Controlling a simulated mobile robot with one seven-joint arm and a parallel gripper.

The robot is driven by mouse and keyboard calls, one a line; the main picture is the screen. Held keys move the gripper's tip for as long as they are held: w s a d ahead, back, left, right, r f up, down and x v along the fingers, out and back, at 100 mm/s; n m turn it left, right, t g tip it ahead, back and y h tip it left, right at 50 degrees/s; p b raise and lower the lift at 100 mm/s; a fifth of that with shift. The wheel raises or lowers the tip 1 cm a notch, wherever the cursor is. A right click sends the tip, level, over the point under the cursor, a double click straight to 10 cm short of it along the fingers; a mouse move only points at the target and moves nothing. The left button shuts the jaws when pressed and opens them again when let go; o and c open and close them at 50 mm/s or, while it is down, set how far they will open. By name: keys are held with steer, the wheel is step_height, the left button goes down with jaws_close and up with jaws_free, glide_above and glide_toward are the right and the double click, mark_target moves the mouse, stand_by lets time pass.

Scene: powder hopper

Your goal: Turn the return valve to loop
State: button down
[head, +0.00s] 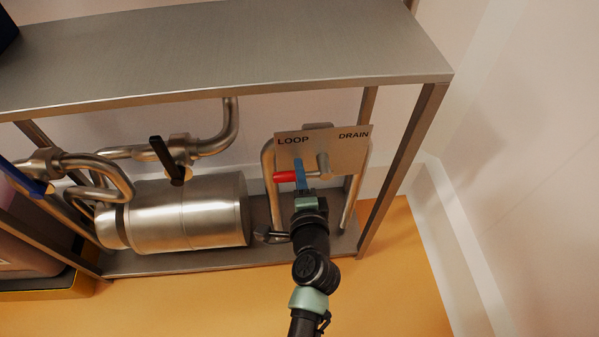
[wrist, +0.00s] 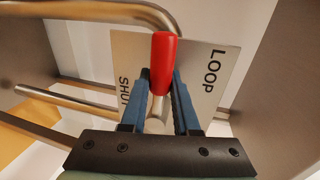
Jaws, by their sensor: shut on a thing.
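The return valve's metal label plate (head: 345,156) stands upright below the shelf, with LOOP at its upper left and DRAIN at its upper right. The wrist view shows the plate (wrist: 196,62) turned, with LOOP and a partly covered SHUT label. The valve's red handle (head: 284,177) points left in the head view, below the LOOP word. In the wrist view the red handle (wrist: 164,62) sits between the two blue fingers. My gripper (head: 298,171) is shut on the handle; it also shows in the wrist view (wrist: 163,83). The fingers hide part of the handle and stem.
A grey metal shelf (head: 230,55) overhangs the plate, and its right leg (head: 400,165) stands close by. A steel cylinder (head: 190,215) and a black-handled valve (head: 166,158) lie to the left. Curved pipes flank the plate. Orange floor (head: 400,285) is open at front right.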

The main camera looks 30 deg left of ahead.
steer(key=c, duration=0.7)
jaws_free()
steer(key=shift+o, duration=0.2)
steer(key=p+v, duration=0.1)
steer(key=v, duration=1.2)
